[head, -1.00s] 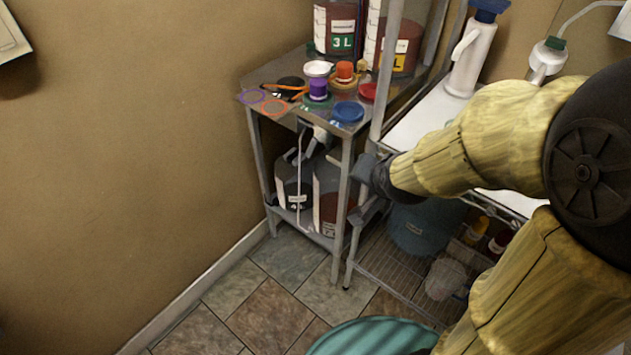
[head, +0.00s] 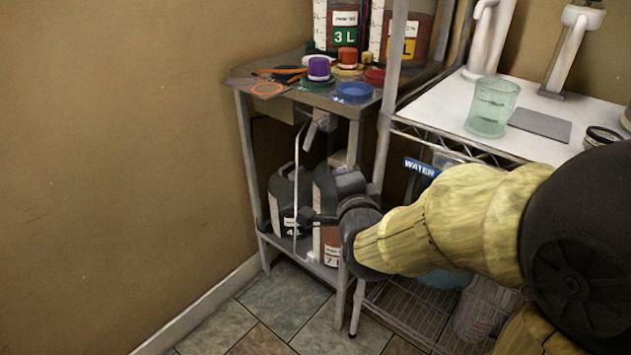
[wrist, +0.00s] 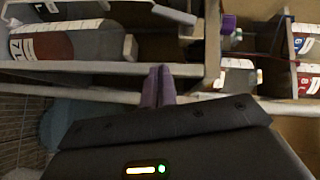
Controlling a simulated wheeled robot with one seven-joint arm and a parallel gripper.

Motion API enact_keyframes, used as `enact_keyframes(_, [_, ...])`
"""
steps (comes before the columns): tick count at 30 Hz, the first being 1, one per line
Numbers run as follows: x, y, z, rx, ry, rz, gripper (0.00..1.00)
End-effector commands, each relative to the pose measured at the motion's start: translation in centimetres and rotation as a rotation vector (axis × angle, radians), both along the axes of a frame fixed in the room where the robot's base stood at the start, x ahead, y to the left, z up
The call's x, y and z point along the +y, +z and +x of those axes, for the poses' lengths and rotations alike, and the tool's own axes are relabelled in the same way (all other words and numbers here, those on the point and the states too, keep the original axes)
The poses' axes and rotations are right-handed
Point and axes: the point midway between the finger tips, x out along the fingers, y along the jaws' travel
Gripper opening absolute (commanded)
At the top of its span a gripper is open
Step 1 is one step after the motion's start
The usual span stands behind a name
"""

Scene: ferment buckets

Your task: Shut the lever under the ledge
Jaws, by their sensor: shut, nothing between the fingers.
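The lever (head: 314,132) is a grey handle on a pale mount under the front of the small metal table's ledge (head: 318,103) in the head view. It hangs tilted, its lower end down and to the left, with a thin pale tube or rod beside it.
Jugs with dark red contents (head: 328,250) stand on the lower shelf behind my gripper. Colored caps and discs (head: 354,91) lie on the tabletop. A metal post (head: 384,130) and a wire rack (head: 405,310) stand to the right. The floor in front is clear.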

Motion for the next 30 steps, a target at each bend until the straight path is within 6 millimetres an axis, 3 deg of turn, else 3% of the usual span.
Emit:
enact_keyframes(1, [0.3, -2.0, 0.0, -0.028, -0.005, 0.041, 0.00])
enact_keyframes(12, [1.6, -5.7, -0.4, -0.243, -0.022, 0.377, 0.00])
enact_keyframes(18, [1.9, -6.1, -0.9, -0.311, -0.017, 0.488, 0.00])
enact_keyframes(30, [1.9, -5.7, -0.9, -0.318, -0.016, 0.499, 0.00])
